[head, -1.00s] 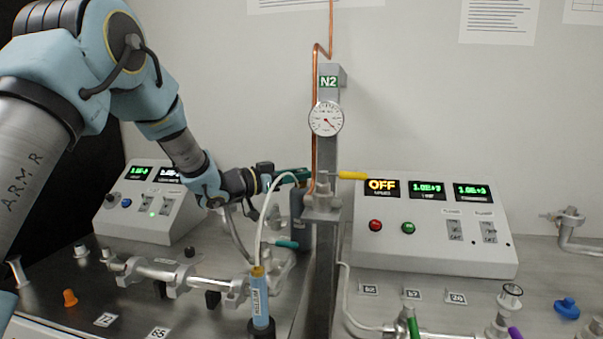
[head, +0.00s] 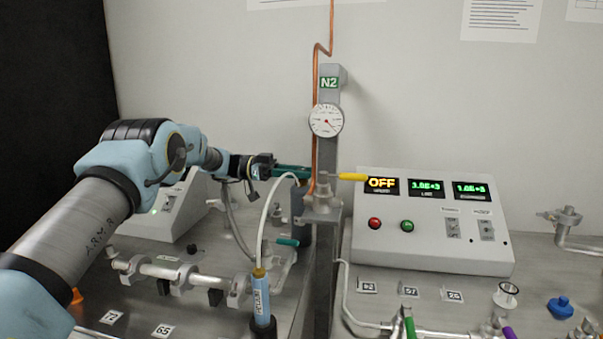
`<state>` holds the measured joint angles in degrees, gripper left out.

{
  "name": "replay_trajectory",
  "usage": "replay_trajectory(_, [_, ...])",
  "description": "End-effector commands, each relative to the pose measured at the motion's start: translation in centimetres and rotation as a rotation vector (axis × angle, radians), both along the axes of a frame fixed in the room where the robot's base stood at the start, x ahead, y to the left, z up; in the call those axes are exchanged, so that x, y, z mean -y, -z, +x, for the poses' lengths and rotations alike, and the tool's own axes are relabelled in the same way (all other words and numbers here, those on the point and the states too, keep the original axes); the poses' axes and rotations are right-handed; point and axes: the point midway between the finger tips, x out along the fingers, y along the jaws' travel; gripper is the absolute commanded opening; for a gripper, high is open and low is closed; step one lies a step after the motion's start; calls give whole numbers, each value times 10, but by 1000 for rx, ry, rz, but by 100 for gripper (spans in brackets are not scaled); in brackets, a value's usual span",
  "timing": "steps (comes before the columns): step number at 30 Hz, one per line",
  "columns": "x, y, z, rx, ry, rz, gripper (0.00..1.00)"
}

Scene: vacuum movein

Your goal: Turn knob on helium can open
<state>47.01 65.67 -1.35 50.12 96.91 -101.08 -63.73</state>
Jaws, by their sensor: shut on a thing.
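A slim light-blue can (head: 263,296) with a small label stands upright in a dark holder, front of centre. It has a yellow-orange top (head: 258,271), and a white tube (head: 266,222) arcs from there up and right to the tips of my gripper. My gripper (head: 303,173), with green fingers, points right, well above the can and just left of the N2 post (head: 327,155). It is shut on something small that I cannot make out. I cannot make out a knob.
A gauge (head: 326,120) and a yellow-handled valve (head: 352,176) are on the post, close to my fingertips. The control box (head: 435,235) reading OFF stands right. Pipes (head: 190,273) and another box (head: 158,225) are at left.

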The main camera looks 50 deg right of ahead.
Motion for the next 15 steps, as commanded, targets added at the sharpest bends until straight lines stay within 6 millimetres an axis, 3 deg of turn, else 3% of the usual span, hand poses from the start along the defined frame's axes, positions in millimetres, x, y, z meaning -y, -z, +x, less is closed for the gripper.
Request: replay_trajectory(15, [1,0,-1,-1,137,-3,0])
